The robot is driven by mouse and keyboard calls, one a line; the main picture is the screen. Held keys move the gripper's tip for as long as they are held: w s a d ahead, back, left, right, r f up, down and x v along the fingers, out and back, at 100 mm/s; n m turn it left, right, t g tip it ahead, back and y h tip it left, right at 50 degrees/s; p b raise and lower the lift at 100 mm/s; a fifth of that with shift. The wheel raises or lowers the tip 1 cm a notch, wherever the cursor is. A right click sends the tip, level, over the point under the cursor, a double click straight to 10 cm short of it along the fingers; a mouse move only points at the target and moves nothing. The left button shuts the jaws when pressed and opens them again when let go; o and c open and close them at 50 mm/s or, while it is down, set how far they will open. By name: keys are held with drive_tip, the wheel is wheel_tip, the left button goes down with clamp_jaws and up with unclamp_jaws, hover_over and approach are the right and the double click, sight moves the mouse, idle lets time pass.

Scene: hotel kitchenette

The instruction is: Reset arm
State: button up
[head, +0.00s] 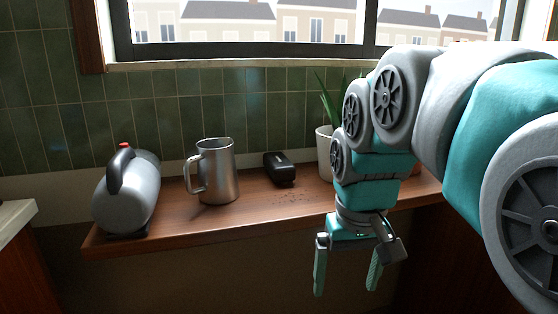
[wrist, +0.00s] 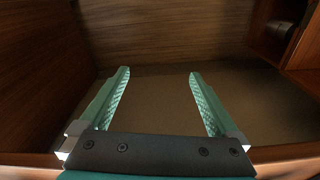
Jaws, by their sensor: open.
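My gripper (head: 347,272) hangs pointing down in front of the wooden shelf's front edge, at the right of the head view. Its two teal fingers are wide apart with nothing between them. In the wrist view my gripper (wrist: 160,92) is also open and empty, with a plain brown surface beyond the fingertips. My arm comes in from the right of the head view and hides part of the shelf and the plant.
A wooden shelf (head: 240,216) carries a grey kettle-like vessel (head: 128,195), a metal pitcher (head: 218,172), a small black object (head: 280,168) and a potted plant (head: 325,146). Dark specks lie near the black object. A window is behind. A cabinet opening (wrist: 275,40) shows in the wrist view.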

drive_tip(key=s+d+f+m+g, duration=0.1)
drive_tip(key=s+d+f, duration=0.3)
drive_tip(key=s+f, duration=1.3)
drive_tip(key=shift+s+d+g, duration=0.15)
drive_tip(key=shift+s+g, duration=0.3)
drive_tip(key=shift+g, duration=0.45)
drive_tip(key=shift+o, duration=0.2)
